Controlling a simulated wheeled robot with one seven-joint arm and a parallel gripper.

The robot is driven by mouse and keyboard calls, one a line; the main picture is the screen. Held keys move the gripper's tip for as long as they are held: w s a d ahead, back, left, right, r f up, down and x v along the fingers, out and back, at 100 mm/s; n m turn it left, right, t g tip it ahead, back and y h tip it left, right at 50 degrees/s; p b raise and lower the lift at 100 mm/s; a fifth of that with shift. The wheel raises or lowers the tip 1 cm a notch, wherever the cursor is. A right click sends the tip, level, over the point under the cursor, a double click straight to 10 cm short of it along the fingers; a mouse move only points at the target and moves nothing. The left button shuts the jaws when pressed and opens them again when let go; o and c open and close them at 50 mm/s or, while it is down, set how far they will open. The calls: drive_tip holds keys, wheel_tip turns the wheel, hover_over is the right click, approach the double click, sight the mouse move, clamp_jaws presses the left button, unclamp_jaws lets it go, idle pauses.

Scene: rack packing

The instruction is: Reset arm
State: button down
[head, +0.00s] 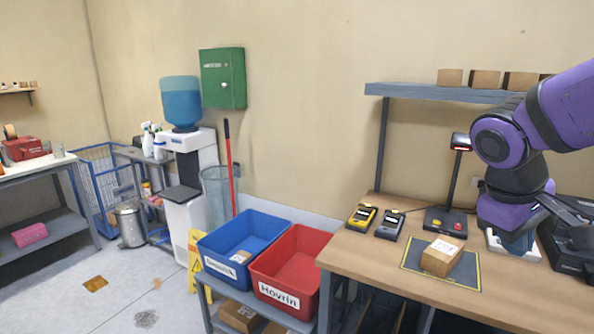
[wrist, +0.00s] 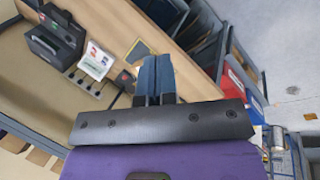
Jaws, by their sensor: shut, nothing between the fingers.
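My purple arm comes in from the right of the head view. My gripper (head: 516,243) points down over the right part of the wooden workbench (head: 530,285). In the wrist view my gripper (wrist: 155,62) shows its two dark blue fingers side by side, shut and empty. A small cardboard box (head: 441,257) sits on a dark mat with a yellow border (head: 413,262), left of my gripper and apart from it. In the wrist view part of the mat (wrist: 136,52) shows beside the fingers; the box is hidden there.
A scanner stand (head: 446,218) and two handheld devices (head: 361,217) stand behind the mat. A black machine (head: 575,245) is right of my gripper. A shelf (head: 430,93) with boxes hangs above. Blue (head: 215,262) and red (head: 285,292) bins stand left of the bench.

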drive_tip(key=s+a+r+m+t+y, duration=0.2)
drive_tip(key=s+a+r+t+y, duration=0.2)
drive_tip(key=s+a+r+t, duration=0.1)
drive_tip(key=shift+s+a+r+m, duration=0.15)
drive_tip(key=shift+a+r+m, duration=0.1)
drive_tip(key=shift+a+m, duration=0.05)
